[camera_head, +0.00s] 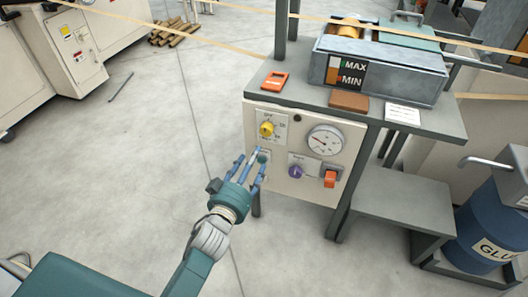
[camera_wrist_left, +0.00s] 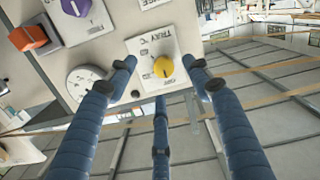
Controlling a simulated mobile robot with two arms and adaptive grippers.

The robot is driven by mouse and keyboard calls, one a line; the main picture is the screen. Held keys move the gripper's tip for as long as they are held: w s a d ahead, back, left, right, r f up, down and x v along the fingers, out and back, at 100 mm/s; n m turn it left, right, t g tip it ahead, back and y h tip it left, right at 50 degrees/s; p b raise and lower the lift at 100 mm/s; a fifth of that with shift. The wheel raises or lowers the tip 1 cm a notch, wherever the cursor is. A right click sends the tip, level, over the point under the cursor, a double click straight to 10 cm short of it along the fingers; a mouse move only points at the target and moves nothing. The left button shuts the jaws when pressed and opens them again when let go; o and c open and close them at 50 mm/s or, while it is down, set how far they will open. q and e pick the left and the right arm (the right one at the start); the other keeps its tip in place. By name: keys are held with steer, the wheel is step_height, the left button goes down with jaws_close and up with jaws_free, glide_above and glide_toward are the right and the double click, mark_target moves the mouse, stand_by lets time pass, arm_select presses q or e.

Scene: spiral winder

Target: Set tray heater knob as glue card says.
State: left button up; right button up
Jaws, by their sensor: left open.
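The yellow tray heater knob (camera_head: 267,129) is on the cream control panel (camera_head: 279,187), beside a printed dial. In the left wrist view the yellow knob (camera_wrist_left: 163,67) shows between my spread fingertips, on a plate marked TRAY °C. My left gripper (camera_head: 252,156) is open and empty in front of the panel, just below the knob. I cannot tell whether a finger touches the panel. A white card (camera_head: 403,115) lies on the bench top, its text too small to read. It may be the glue card. My right gripper is out of view.
Near the knob are a round gauge (camera_head: 325,141), a purple knob (camera_head: 296,172) and an orange switch (camera_head: 330,179). A metal tray (camera_head: 405,82), an orange device (camera_head: 274,81) and a brown block (camera_head: 349,101) are on the bench. A blue glue drum (camera_head: 485,220) stands right.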

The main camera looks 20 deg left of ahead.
mark_target(265, 131)
arm_select(q)
steer(key=shift+t, duration=0.4)
steer(key=w+r, duration=0.1)
steer(key=w, duration=0.2)
steer(key=w+b, duration=0.1)
steer(key=w, duration=0.2)
steer(key=w+r, duration=0.1)
steer(key=w, duration=0.3)
steer(key=shift+d+r, duration=0.2)
steer(key=shift+r, duration=0.1)
steer(key=shift+w+b, duration=0.3)
steer(key=shift+w, duration=0.2)
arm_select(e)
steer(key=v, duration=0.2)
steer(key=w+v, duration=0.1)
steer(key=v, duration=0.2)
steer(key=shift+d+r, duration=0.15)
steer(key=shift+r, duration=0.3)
arm_select(q)
steer(key=c, duration=1.1)
